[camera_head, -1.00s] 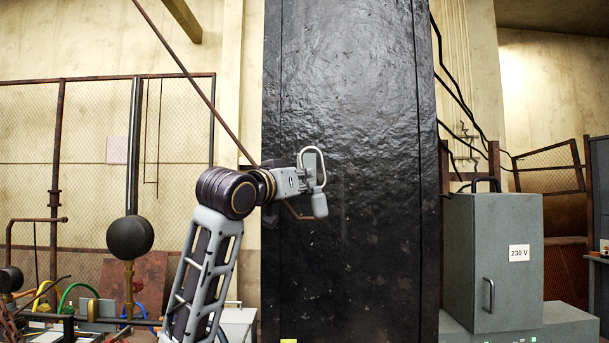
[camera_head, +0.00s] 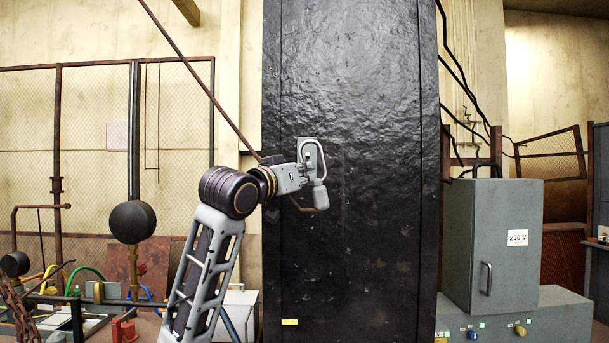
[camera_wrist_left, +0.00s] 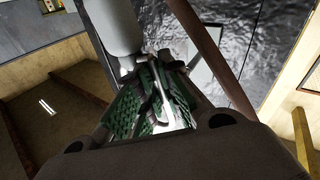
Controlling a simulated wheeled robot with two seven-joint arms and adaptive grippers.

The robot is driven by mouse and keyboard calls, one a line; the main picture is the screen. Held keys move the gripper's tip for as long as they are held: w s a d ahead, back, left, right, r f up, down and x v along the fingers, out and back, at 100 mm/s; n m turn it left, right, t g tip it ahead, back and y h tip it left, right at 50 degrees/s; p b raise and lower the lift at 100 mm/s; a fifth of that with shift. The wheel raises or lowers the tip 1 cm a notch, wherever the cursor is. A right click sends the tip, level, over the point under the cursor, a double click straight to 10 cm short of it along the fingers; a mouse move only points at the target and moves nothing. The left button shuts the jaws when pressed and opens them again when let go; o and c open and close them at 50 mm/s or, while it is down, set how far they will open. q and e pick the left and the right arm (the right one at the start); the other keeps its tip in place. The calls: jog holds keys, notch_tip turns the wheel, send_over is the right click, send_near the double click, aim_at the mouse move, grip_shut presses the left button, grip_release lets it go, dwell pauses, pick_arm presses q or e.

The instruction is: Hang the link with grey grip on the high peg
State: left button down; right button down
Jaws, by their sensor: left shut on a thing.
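The link with grey grip (camera_head: 320,196) is a pale wire loop with a grey cylinder at its lower right. My left gripper (camera_head: 303,178) is shut on it, in front of the black panel. Behind the loop is a small grey plate (camera_head: 305,143) with a pale round spot, perhaps the high peg's end. I cannot tell whether the loop is around it. A bent brown rod (camera_head: 311,208) shows just below. In the left wrist view the grey grip (camera_wrist_left: 120,28) lies beside the green-padded fingers (camera_wrist_left: 150,105), with the brown rod (camera_wrist_left: 213,55) near. My right gripper is out of view.
The tall black panel (camera_head: 350,270) fills the middle. A grey 230 V cabinet (camera_head: 495,270) stands at right. A black ball on a post (camera_head: 132,222), coloured hoses and a mesh fence are at left. The panel front around the gripper is mostly clear.

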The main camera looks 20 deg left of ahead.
pick_arm(q)
jog(key=shift+w, duration=0.15)
jog(key=shift+w+a, duration=0.2)
jog(key=shift+w, duration=0.4)
jog(key=w+a+f+p, duration=0.2)
jog(key=w+a, duration=0.1)
jog(key=w, duration=0.6)
jog(key=shift+w, duration=0.4)
dwell(1.5)
dwell(0.7)
jog(key=c, duration=1.5)
grip_release()
jog(key=shift+d, duration=0.1)
